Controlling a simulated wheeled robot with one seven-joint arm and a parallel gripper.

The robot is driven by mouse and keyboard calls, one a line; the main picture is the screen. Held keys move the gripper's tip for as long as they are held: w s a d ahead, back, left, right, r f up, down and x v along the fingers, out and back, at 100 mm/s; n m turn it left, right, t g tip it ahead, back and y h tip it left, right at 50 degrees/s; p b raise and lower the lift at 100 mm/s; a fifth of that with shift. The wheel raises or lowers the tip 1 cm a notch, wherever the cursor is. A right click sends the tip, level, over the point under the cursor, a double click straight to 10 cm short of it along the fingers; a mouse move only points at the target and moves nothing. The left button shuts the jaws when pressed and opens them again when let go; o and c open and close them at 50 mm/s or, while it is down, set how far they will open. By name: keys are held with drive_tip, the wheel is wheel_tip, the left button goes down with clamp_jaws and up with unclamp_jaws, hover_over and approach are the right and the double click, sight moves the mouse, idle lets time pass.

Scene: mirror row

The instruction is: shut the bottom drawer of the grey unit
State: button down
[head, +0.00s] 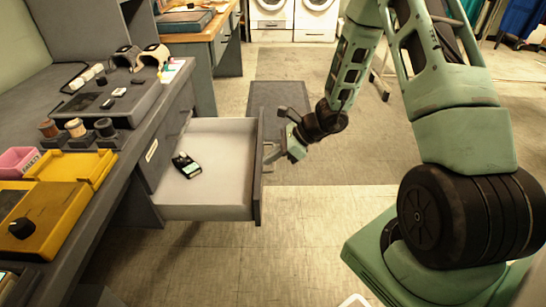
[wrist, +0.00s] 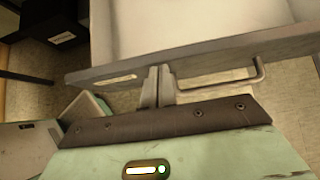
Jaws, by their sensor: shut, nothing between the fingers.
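The open drawer (head: 225,190) sticks out to the right from the grey unit (head: 170,128). Its tray is pale and its front panel (head: 259,170) is dark grey. The wrist view also shows the panel (wrist: 215,58), with a thin bar handle (wrist: 255,80) on it. My gripper (head: 273,152) is at the outer side of the panel, by the handle. In the wrist view its fingers (wrist: 158,78) are shut together and empty, beside the handle's left part. I cannot tell whether the fingertips touch the panel.
A small dark device (head: 186,165) lies inside the drawer. The desk (head: 130,135) above holds yellow trays (head: 75,168), a pink box (head: 18,160) and several small items. A dark mat (head: 277,98) lies on the floor beyond the drawer. The floor (head: 310,225) in front is clear.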

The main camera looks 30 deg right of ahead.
drive_tip(key=w+a+b, duration=0.1)
drive_tip(key=w+a, duration=0.6)
drive_tip(key=a, duration=0.4)
drive_tip(key=w+a+b, duration=0.2)
drive_tip(key=w+a, duration=0.6)
drive_tip(key=a, duration=0.3)
drive_tip(key=shift+a, duration=0.25)
drive_tip(key=shift+r, duration=0.15)
